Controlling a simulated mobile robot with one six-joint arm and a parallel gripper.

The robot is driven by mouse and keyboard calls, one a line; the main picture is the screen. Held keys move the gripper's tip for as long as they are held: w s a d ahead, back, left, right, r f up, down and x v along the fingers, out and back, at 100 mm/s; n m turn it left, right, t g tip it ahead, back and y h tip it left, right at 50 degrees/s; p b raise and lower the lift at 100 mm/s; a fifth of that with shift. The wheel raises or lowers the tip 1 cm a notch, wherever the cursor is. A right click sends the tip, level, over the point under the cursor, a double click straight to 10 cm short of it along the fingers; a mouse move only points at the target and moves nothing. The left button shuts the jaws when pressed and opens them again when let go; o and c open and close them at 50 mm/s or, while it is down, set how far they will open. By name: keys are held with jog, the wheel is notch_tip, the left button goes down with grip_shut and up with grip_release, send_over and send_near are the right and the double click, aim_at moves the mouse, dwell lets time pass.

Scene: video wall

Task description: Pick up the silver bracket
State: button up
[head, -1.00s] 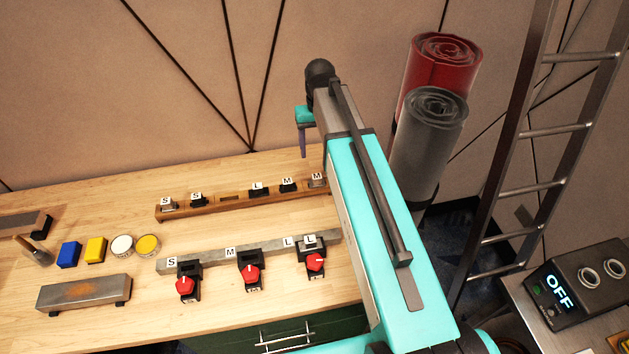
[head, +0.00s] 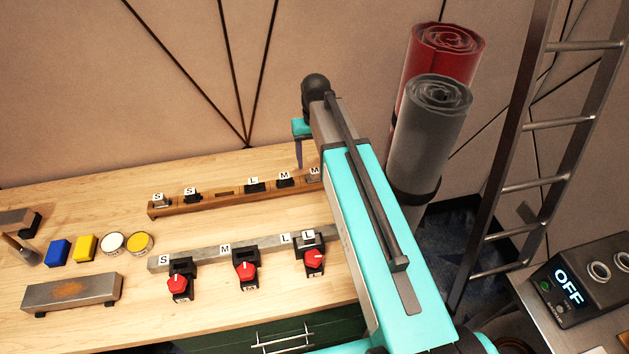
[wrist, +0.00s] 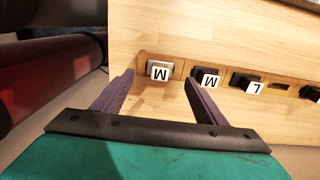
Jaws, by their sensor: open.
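A silver bracket marked M (head: 314,177) sits at the right end of the wooden rail (head: 235,198), partly behind my arm in the head view. In the wrist view the silver M bracket (wrist: 158,70) lies beyond my fingertips, between them in the picture. My gripper (wrist: 159,80) is open and empty, its two purple fingers spread. In the head view one finger of my gripper (head: 299,155) shows above the rail's right end. Another silver bracket, marked S (head: 158,202), sits at the rail's left end. Dark brackets marked S, L and M stand between them.
A grey bar (head: 205,254) with red-knobbed clamps (head: 246,267) lies in front of the rail. Blue and yellow blocks (head: 86,248), round tins (head: 112,243) and a rusty block (head: 72,292) are at left. Rolled mats (head: 430,130) and a ladder (head: 530,180) stand at right.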

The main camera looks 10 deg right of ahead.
aim_at(315, 170)
jog(key=shift+f, duration=0.6)
jog(key=shift+w+f+b, duration=0.2)
jog(key=shift+f+b, duration=1.8)
jog(key=shift+f, duration=0.6)
jog(key=c, duration=1.3)
jog(key=shift+r, duration=0.25)
notch_tip(315, 170, up, 8)
jog(key=shift+f+b, duration=0.1)
jog(key=shift+b, duration=1)
jog(key=shift+r, duration=0.9)
